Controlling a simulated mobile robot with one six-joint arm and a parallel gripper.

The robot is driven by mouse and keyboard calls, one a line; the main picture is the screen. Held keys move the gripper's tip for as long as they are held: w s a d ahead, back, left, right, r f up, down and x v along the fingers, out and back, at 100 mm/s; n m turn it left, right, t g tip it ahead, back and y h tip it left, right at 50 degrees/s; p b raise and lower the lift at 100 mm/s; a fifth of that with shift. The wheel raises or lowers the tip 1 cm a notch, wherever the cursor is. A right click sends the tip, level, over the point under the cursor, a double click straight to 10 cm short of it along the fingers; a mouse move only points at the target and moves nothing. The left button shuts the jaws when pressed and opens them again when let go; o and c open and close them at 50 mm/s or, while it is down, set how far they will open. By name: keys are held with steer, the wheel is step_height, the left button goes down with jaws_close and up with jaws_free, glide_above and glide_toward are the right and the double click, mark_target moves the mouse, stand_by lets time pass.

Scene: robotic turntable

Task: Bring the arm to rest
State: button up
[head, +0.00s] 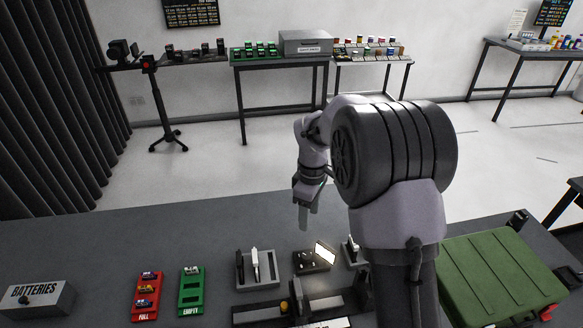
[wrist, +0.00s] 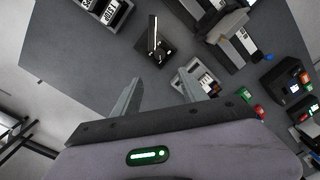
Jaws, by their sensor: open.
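My arm reaches up and bends over the far side of the dark work table (head: 80,238). My gripper (head: 303,222) points down in the head view, above the table and close to its far edge in the picture. In the wrist view my gripper (wrist: 159,76) shows two fingers spread apart with nothing between them. My gripper appears to touch nothing. My arm hides part of the table's right half.
On the table are a batteries box (head: 37,299), a red tray (head: 146,297) and a green tray (head: 191,291), each with small items, a grey holder (head: 258,268), a lit box (head: 313,259) and a green case (head: 495,278). Side tables stand along the back wall.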

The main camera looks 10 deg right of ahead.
steer(key=s+a+r+m+t+y+b, duration=0.1)
steer(key=s+r+m+t+b, duration=0.15)
steer(key=s+r+m, duration=0.4)
steer(key=s+a+r+m+t+b, duration=0.1)
steer(key=s+a+r+m+b, duration=0.2)
steer(key=s, duration=0.6)
steer(key=s+f+m+t+b, duration=0.2)
steer(key=s+f+m+b, duration=0.1)
steer(key=s, duration=0.9)
steer(key=m+b, duration=0.1)
steer(key=m, duration=0.1)
steer(key=shift+s+a+m+y, duration=0.25)
steer(key=shift+m+y, duration=0.1)
steer(key=shift+y, duration=0.05)
steer(key=shift+t, duration=0.25)
